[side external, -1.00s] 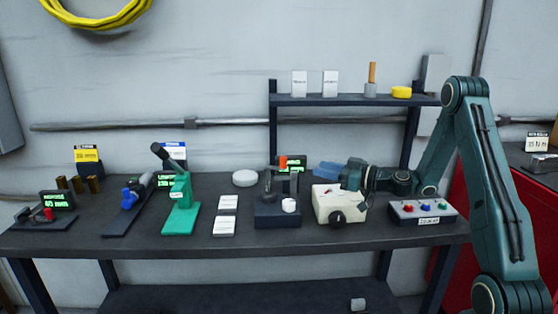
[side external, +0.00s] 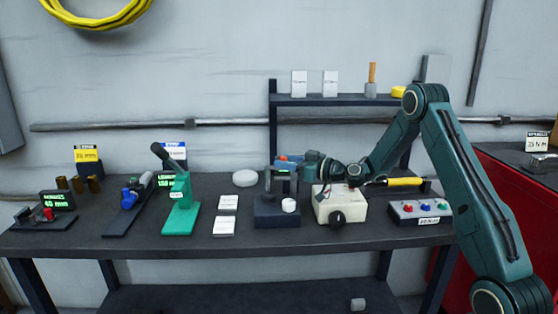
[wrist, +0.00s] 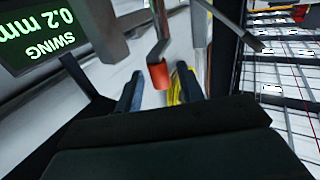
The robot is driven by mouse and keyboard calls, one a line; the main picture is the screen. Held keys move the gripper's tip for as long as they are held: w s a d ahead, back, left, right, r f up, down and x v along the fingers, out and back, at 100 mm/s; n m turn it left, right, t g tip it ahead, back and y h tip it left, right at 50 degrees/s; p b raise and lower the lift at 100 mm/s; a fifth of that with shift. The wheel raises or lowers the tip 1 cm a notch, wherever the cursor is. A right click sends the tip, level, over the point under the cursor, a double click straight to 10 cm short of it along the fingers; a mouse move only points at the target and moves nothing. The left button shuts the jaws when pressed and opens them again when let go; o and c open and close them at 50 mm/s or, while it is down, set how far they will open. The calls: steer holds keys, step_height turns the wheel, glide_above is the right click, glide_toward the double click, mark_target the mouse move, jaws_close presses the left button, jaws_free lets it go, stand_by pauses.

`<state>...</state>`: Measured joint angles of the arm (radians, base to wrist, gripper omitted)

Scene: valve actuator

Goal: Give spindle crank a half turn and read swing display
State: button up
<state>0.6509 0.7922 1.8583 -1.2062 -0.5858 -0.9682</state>
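The spindle fixture (side external: 278,212) is a dark block with uprights near the middle of the bench. The crank's orange-red knob (wrist: 158,75) sits on a bent grey arm in the wrist view, and it shows small in the side view (side external: 283,158). My gripper (wrist: 160,84) has its two blue fingers apart, one on each side of the knob's line. The knob appears at or just beyond the fingertips, with no clear contact.
A cream box (side external: 340,204) with a black knob stands right of the fixture. A yellow-handled tool (side external: 404,181) lies behind the button box (side external: 420,211). A shelf (side external: 340,100) is above the bench. A green press (side external: 180,205) stands left.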

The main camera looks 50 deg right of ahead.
steer(key=shift+w+a, duration=0.2)
steer(key=shift+w, duration=0.5)
jaws_close()
